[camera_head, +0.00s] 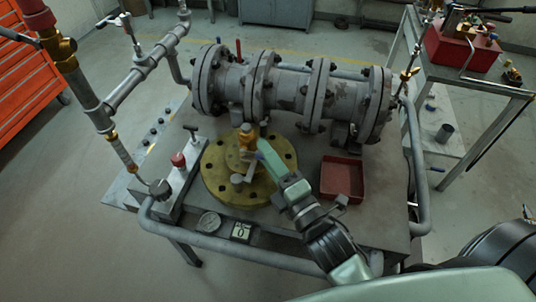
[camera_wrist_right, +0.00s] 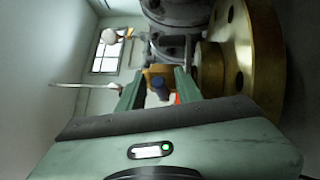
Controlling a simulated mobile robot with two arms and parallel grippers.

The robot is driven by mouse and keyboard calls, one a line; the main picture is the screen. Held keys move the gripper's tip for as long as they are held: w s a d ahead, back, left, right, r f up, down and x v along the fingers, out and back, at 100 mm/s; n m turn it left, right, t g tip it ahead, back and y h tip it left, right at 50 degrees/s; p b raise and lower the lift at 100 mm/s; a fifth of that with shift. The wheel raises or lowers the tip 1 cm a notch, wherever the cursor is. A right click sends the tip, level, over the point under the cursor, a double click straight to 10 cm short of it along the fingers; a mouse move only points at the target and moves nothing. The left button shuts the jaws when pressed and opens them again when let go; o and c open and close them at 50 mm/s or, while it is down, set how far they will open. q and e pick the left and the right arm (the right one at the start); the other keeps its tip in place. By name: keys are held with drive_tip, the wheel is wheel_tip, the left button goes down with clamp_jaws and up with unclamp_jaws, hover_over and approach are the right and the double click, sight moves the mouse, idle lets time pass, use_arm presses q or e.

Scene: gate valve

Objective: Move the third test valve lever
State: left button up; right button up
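A brass valve fitting (camera_head: 246,135) stands at the back of the round brass flange (camera_head: 218,178) on the workbench. My right gripper (camera_head: 264,148) reaches in from the lower right, with its tip close beside this fitting. In the right wrist view its two green fingers (camera_wrist_right: 160,92) are apart. The brass fitting (camera_wrist_right: 154,74) with a dark blue round part (camera_wrist_right: 158,83) shows between and beyond them. I cannot tell whether the fingers touch it. A small orange-red piece (camera_wrist_right: 178,98) shows near one finger. Which lever is the third one is unclear. My left gripper is not in view.
A large grey flanged pipe assembly (camera_head: 285,88) lies behind the brass flange. A red tray (camera_head: 342,178) is to its right, and a grey block with a red knob (camera_head: 178,160) to its left. A gauge (camera_head: 208,222) lies near the front pipe rail (camera_head: 228,249).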

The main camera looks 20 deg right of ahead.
clamp_jaws()
idle(1.3)
